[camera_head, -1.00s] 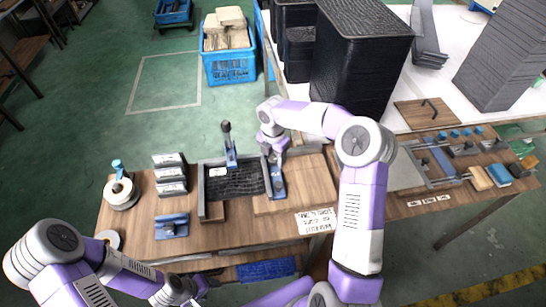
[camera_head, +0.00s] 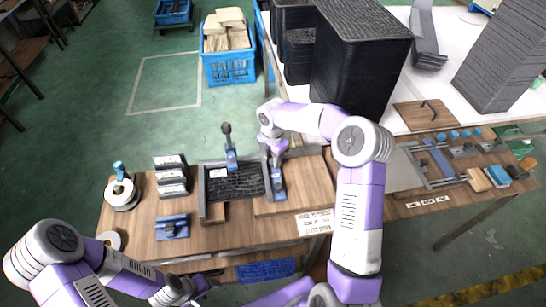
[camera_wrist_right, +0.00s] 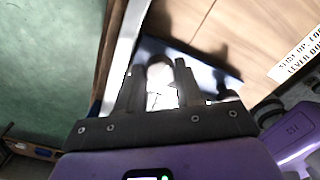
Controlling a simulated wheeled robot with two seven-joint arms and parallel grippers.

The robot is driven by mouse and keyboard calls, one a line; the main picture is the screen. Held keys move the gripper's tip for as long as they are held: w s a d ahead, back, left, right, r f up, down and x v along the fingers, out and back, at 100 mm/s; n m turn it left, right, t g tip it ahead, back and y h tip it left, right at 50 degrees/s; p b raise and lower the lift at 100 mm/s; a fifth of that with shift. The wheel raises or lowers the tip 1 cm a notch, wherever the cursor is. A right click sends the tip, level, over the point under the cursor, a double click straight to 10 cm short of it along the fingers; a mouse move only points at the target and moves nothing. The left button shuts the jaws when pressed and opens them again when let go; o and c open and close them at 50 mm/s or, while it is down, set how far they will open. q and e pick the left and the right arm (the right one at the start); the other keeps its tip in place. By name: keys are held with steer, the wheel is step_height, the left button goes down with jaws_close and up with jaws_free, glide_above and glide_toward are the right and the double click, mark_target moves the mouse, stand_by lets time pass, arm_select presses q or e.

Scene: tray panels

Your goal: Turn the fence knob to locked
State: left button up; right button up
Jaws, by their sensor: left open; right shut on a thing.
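The fence (camera_head: 278,184) is a blue piece at the right side of a black tray bed (camera_head: 236,184) with a grey frame. My right gripper (camera_head: 274,157) comes down over its far end. In the right wrist view, my right gripper (camera_wrist_right: 158,88) is shut on a pale rounded knob (camera_wrist_right: 160,72) between its two dark fingers. The head view hides the knob behind the gripper, and I cannot read its locked or unlocked mark. My left gripper (camera_head: 198,288) is open and empty, low at the front of the bench, away from the fence.
A blue lever with a dark handle (camera_head: 228,146) stands at the tray bed's back edge. Several stacked holders (camera_head: 172,176), a blue block (camera_head: 172,227) and a tape roll (camera_head: 122,194) lie to the left. A wooden board (camera_head: 308,183) and printed label (camera_head: 316,221) are to the right.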

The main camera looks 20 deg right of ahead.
steer(key=m+p, duration=0.1)
steer(key=m, duration=0.2)
steer(key=shift+r+m, duration=0.1)
steer(key=shift+m, duration=0.2)
steer(key=m, duration=0.3)
steer(key=shift+m+p, duration=0.3)
steer(key=shift+p, duration=0.1)
steer(key=m, duration=0.4)
steer(key=shift+m, duration=0.3)
steer(key=m, duration=0.4)
steer(key=shift+p, duration=0.4)
steer(key=shift+m, duration=0.3)
steer(key=o, duration=1)
steer(key=shift+o, duration=0.2)
step_height(320, 180, up, 7)
steer(key=shift+r+p, duration=0.2)
steer(key=shift+p, duration=0.5)
steer(key=shift+r, duration=0.1)
